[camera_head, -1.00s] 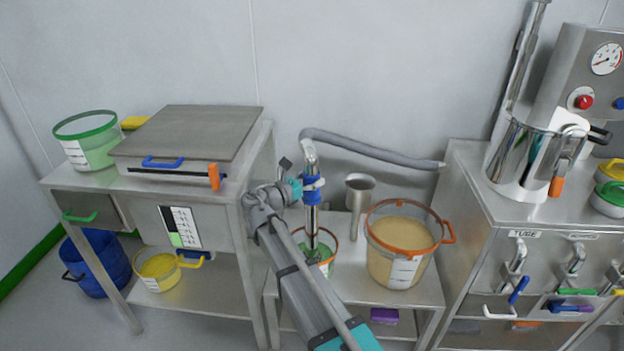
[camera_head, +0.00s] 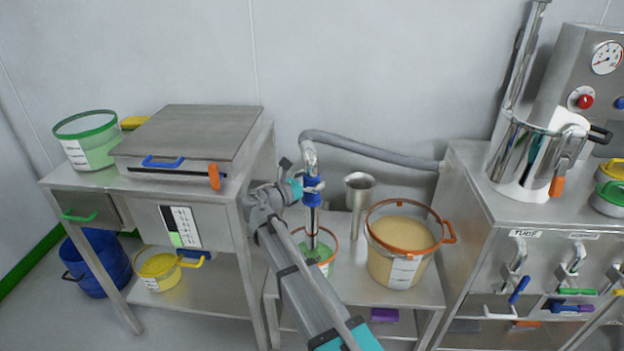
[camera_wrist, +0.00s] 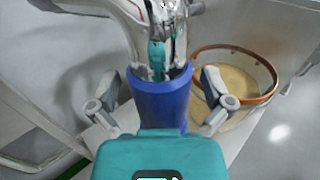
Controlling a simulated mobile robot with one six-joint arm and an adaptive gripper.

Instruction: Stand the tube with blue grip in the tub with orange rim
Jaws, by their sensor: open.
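The tube with blue grip (camera_head: 313,196) stands nearly upright, its lower end inside a small tub with green contents (camera_head: 327,262). A grey hose runs from its top. My gripper (camera_head: 297,188) is at the grip's height. In the wrist view my gripper (camera_wrist: 166,98) is open, one finger on each side of the blue grip (camera_wrist: 160,103), with gaps showing. The larger tub with orange rim (camera_head: 404,251), holding tan material, stands just right of the small tub. It shows in the wrist view (camera_wrist: 262,99) behind the right finger. The small tub's rim also looks orange.
A metal scoop or funnel (camera_head: 358,190) stands between the tubs, towards the wall. The grey hose (camera_head: 375,149) arches behind to the right-hand cabinet (camera_head: 480,200). A steel bench (camera_head: 120,185) stands left. The trolley shelf in front of the large tub is clear.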

